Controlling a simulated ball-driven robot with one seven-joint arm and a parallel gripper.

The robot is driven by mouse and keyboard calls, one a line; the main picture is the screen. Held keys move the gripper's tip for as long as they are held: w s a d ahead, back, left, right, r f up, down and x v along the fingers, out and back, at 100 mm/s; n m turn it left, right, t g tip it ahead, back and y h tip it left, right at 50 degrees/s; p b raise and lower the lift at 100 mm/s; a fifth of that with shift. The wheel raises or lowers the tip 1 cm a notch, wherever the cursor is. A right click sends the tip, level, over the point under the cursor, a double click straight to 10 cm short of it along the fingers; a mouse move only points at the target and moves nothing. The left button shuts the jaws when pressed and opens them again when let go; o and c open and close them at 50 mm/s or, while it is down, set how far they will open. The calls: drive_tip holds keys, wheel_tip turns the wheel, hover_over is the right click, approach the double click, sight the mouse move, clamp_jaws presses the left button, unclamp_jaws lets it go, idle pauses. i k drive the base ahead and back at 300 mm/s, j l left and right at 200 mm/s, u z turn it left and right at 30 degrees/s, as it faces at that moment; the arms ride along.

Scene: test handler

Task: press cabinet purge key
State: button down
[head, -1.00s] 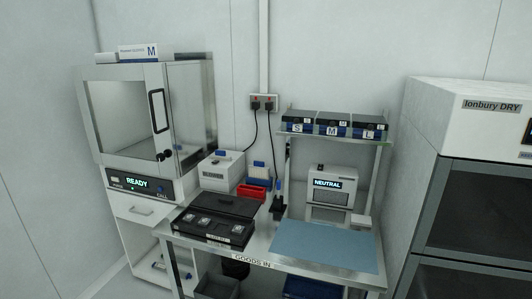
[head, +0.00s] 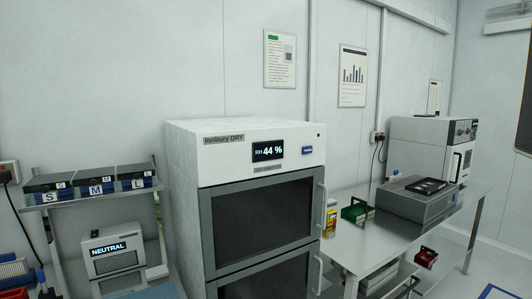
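The white dry cabinet (head: 220,165), marked "Ionbury DRY", stands in the middle of the head view. Its upper front panel carries a dark display (head: 268,151) reading "RH 44 %". A small blue key (head: 307,150) sits to the right of the display; its lettering is too small to read. Below the panel are dark-windowed doors (head: 262,228) with vertical handles on their right side, both looking closed. My gripper is not in view.
A shelf (head: 100,198) with boxes marked S, M and L stands to the left, above a unit (head: 108,255) reading "NEUTRAL". To the right, a metal bench (head: 350,255) holds a green bin (head: 357,211), a grey device (head: 418,203) and a white oven-like unit (head: 425,150).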

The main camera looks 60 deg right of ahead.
sight(305, 150)
drive_tip(key=z, duration=1.5)
